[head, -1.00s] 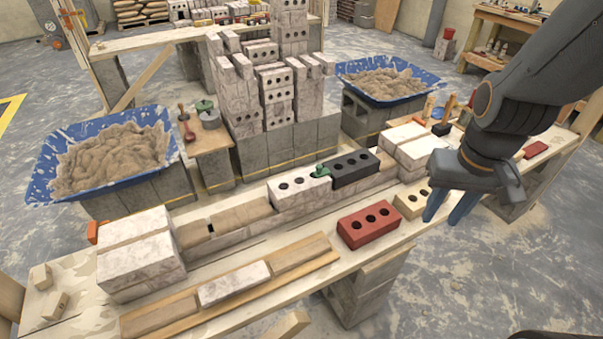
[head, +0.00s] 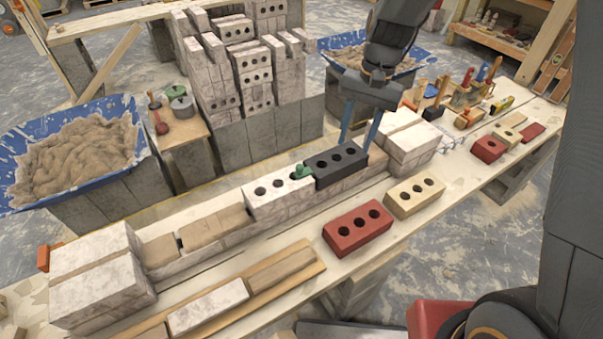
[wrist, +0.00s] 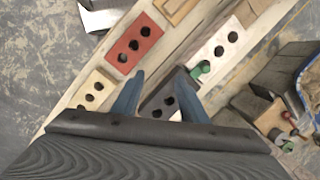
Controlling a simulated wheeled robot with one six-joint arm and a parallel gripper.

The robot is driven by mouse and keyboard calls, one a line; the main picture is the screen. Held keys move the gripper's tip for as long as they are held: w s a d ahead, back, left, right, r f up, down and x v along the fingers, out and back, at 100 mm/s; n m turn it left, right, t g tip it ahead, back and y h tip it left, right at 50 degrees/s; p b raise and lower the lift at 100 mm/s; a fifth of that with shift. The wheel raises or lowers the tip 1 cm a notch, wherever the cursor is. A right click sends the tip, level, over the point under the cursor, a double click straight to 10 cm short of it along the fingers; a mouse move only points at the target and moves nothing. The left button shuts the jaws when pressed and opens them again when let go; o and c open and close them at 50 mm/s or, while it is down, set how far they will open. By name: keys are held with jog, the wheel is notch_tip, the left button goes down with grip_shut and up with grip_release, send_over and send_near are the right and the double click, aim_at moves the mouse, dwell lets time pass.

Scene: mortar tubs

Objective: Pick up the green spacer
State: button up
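The green spacer (head: 300,171) sits on the brick wall at the joint between a white three-hole brick (head: 279,194) and a black three-hole brick (head: 335,164). It also shows in the wrist view (wrist: 201,70), beside the end of the black brick. My gripper (head: 358,143) is open, its two blue fingers pointing down above the far right end of the black brick. In the wrist view my gripper (wrist: 158,95) has its fingers apart with the black brick showing between them. The spacer lies just beyond the right fingertip there. Nothing is held.
A red brick (head: 357,228) and a cream brick (head: 414,198) lie on the plank in front of the wall. White blocks (head: 411,142) stand to the right of the black brick. A blue mortar tub (head: 77,155) is at the left.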

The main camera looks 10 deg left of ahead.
jog(key=m+g+y, duration=0.1)
jog(key=m+g, duration=0.1)
send_near(300, 166)
jog(key=shift+p+x, duration=1.25)
jog(key=shift+x, duration=2.95)
grip_shut()
